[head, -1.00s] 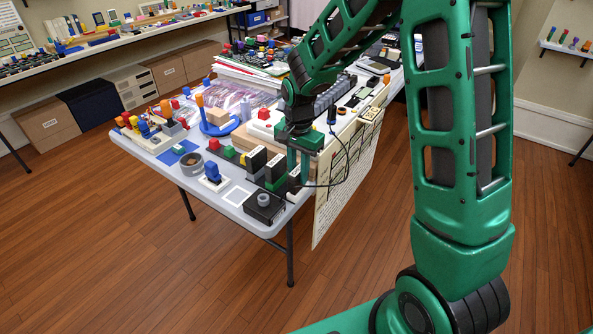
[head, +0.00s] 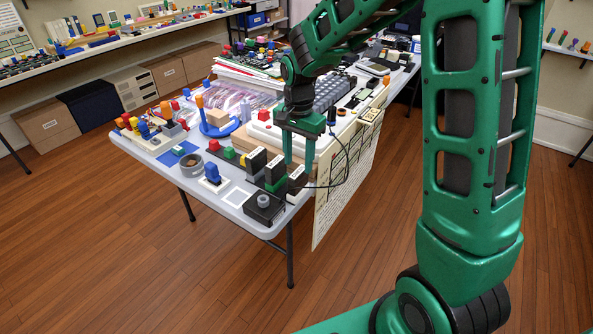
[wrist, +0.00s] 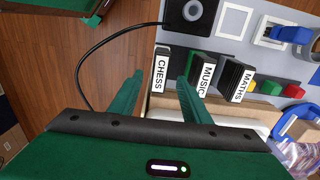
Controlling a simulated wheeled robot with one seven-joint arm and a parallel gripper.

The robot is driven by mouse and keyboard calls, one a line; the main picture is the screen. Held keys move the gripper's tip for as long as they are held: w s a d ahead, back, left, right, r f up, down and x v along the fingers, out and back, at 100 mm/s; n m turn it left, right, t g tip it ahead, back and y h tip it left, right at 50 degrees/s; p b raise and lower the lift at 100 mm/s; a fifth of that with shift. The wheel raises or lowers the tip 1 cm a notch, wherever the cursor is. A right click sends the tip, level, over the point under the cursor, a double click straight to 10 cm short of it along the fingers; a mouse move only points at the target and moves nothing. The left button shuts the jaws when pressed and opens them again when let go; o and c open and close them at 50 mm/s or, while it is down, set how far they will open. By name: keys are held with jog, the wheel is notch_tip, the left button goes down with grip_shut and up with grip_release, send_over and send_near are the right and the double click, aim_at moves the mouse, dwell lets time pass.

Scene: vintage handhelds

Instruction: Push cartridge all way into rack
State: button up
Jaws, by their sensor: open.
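Three dark cartridges with white labels stand in a row at the table's near edge: CHESS (wrist: 161,68), MUSIC (wrist: 205,72) and MATHS (wrist: 236,80) in the wrist view. The head view shows MATHS (head: 256,161), MUSIC (head: 275,170) and CHESS (head: 297,178). CHESS appears lower than the other two. Green rack parts (head: 275,186) show by MUSIC; the slots are mostly hidden. My gripper (head: 299,167) is open above CHESS. In the wrist view, my gripper's fingertips (wrist: 160,78) appear on either side of CHESS; I cannot tell whether they touch anything.
A black box with a grey knob (head: 263,207) sits at the table corner, with a black cable (wrist: 86,60) looping from it. A blue-handled stamp-like piece (head: 212,174) and a white square frame (head: 237,197) are nearby. A paper sheet (head: 345,185) hangs over the table edge.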

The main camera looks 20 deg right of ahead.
notch_tip(320, 180, up, 5)
dwell(0.3)
dwell(0.4)
jog(key=s+d+r+n, duration=0.1)
jog(key=s+d+r, duration=0.2)
jog(key=s+d, duration=0.45)
jog(key=s+d+n, duration=0.1)
jog(key=s+d, duration=0.4)
jog(key=s, duration=0.7)
jog(key=s+d+n, duration=0.2)
jog(key=s+d, duration=0.2)
jog(key=s, duration=0.8)
jog(key=shift+d+r, duration=0.35)
jog(key=shift+w, duration=0.1)
